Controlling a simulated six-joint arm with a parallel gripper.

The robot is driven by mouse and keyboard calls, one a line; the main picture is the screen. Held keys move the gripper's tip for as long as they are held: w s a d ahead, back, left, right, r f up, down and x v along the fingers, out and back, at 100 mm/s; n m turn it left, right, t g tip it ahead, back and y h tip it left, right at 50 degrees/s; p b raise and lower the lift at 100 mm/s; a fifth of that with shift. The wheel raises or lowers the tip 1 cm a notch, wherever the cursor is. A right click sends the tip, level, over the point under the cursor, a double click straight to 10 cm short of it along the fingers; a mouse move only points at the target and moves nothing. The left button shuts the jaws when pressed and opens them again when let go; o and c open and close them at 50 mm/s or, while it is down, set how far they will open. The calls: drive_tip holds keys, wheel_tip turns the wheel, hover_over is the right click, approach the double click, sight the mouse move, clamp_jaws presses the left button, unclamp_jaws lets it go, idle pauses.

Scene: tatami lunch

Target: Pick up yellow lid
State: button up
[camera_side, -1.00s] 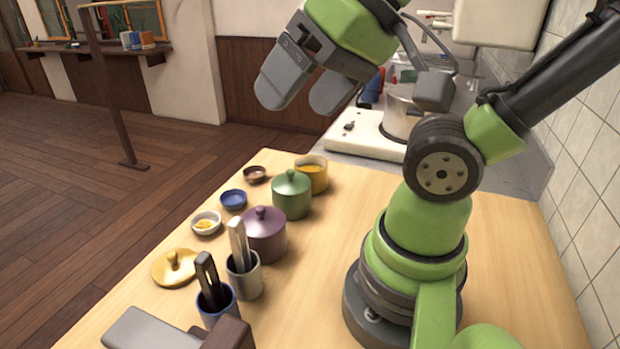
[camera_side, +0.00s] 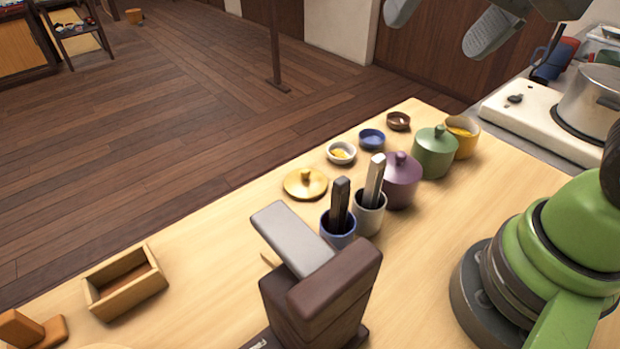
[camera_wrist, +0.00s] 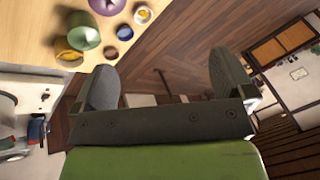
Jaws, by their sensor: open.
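The yellow lid (camera_side: 305,184), round with a small knob on top, lies flat on the wooden table (camera_side: 215,240), left of the blue cup (camera_side: 338,228). My gripper (camera_side: 444,20) is at the top edge of the side view, high above and beyond the table, with only its fingertips and part of its body showing. It is open and empty, well apart from the lid. In the wrist view my gripper (camera_wrist: 165,80) has its two fingers spread wide, with floor between them. I cannot make out the yellow lid in the wrist view.
A purple pot (camera_side: 401,182), a green pot (camera_side: 435,155) and a yellow pot (camera_side: 463,138) stand to the lid's right. Small bowls, including a white one (camera_side: 341,153), line the far edge. A wooden box (camera_side: 125,285) sits front left. The table between box and lid is mostly clear.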

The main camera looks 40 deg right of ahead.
drive_tip(key=w+a+f+m+g+h, duration=0.1)
drive_tip(key=w+a+f+m+g, duration=0.15)
drive_tip(key=w+f, duration=0.4)
drive_tip(key=m+g+h, duration=0.2)
drive_tip(key=m+h, duration=0.1)
drive_tip(key=m, duration=0.1)
approach(305, 171)
drive_tip(key=f, duration=0.1)
drive_tip(key=shift+m+t, duration=0.25)
drive_tip(key=x, duration=0.4)
drive_tip(key=shift+s+f, duration=0.3)
drive_tip(key=x, duration=0.5)
drive_tip(key=shift+w+d+f, duration=0.25)
drive_tip(key=shift+c, duration=0.5)
drive_tip(key=c, duration=0.5)
